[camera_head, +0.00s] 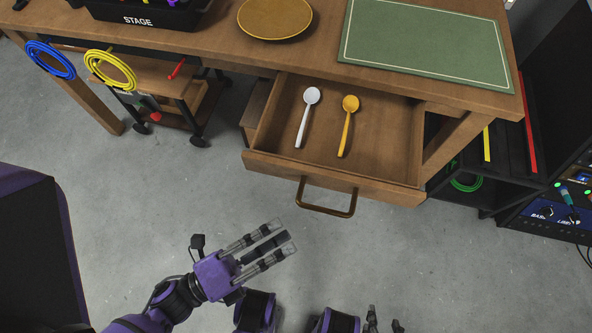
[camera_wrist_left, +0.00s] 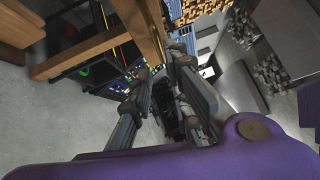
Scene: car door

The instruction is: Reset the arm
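My left gripper (camera_head: 284,237) is in front of the table in the head view, over the grey floor. Its fingers are spread and nothing is between them. It is below and left of the drawer handle, apart from it. The left wrist view shows the same fingers (camera_wrist_left: 160,85) parted and empty. My right gripper (camera_head: 384,322) shows only in part at the bottom edge of the head view. Its visible fingertips are apart, with nothing seen between them.
A wooden drawer (camera_head: 273,168) with a brass handle (camera_head: 328,211) stands open from the table (camera_head: 330,55). It holds a white spoon (camera_head: 306,118) and a yellow spoon (camera_head: 347,126). Black shelving and equipment (camera_head: 545,215) stand at the right. Floor before the drawer is clear.

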